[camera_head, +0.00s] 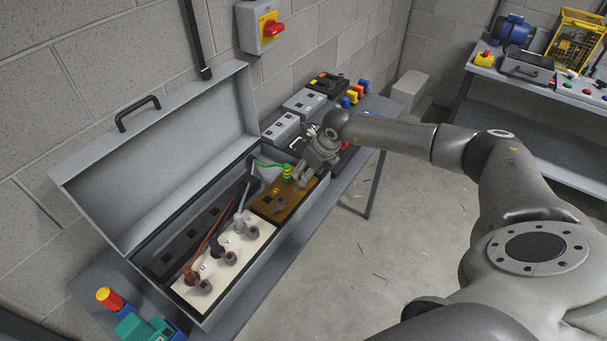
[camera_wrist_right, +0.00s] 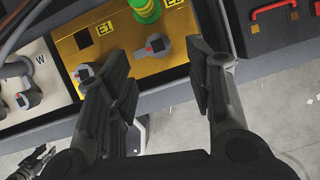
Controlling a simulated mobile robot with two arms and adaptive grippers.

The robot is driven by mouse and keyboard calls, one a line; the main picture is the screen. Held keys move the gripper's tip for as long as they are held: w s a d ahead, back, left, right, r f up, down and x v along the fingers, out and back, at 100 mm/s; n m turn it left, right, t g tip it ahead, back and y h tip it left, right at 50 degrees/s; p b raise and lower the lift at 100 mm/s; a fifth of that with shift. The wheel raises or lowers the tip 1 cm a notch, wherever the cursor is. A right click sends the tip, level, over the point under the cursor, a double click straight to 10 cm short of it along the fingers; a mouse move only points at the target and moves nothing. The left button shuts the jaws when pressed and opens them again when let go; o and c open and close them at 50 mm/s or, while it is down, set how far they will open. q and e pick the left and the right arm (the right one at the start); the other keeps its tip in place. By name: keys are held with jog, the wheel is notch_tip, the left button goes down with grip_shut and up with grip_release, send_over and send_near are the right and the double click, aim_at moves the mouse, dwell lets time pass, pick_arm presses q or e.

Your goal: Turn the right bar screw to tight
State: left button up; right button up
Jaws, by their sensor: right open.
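A brass bar (camera_head: 267,207) sits at the right end of the open grey box; it also shows in the wrist view (camera_wrist_right: 125,68) with labels E1 and E2. The right bar screw (camera_wrist_right: 153,46), a grey head with a red mark, is by E2. The left bar screw (camera_wrist_right: 84,73) is by E1, partly beside my finger. My right gripper (camera_wrist_right: 160,62) is open, its fingers on either side of the right screw in the picture; I cannot tell if they touch it. In the head view my right gripper (camera_head: 303,180) is over the bar's right end.
A green-yellow cable (camera_head: 287,172) rises close by my right gripper. A white terminal block (camera_head: 225,262) with several lugs and cables is left of the bar. The box's raised lid (camera_head: 165,160) stands behind. Grey units (camera_head: 304,103) stand beyond.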

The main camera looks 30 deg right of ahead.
jog(key=shift+p+x, duration=0.4)
jog(key=shift+x, duration=2.1)
jog(key=shift+a, duration=0.1)
jog(key=c, duration=1)
jog(key=shift+c, duration=0.2)
